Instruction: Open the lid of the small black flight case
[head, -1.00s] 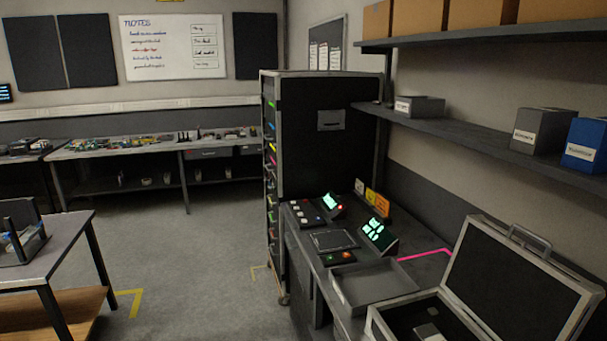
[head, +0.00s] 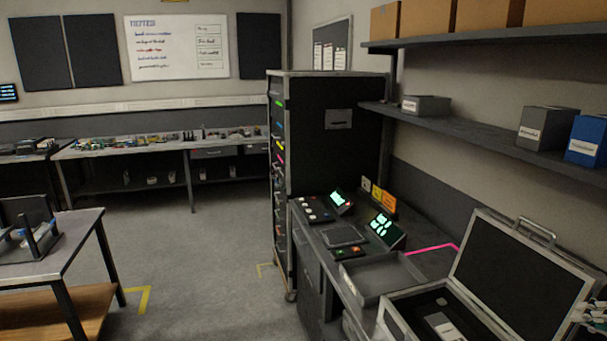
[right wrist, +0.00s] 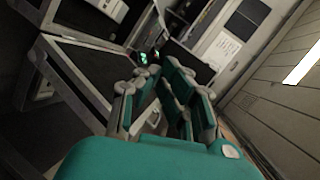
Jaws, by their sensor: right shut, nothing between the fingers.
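The small black flight case (head: 391,317) has silver edges and stands at the bottom right of the head view. Its lid (head: 521,284) is open and stands up, leaning back, with a handle on its top edge. A dark insert with a light grey item shows inside the case. My right gripper (head: 587,313) is at the right edge of the head view, beside the lid and partly cut off. In the right wrist view its teal and grey fingers (right wrist: 160,90) are shut and empty, with the open lid (right wrist: 88,62) beside them. My left gripper is in neither view.
A shallow grey tray (head: 380,272), a small screen (head: 386,229) and button boxes share the bench with the case. A shelf (head: 480,137) with boxes runs above it. A tall black rack (head: 335,150) stands beyond. The floor at left centre is clear.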

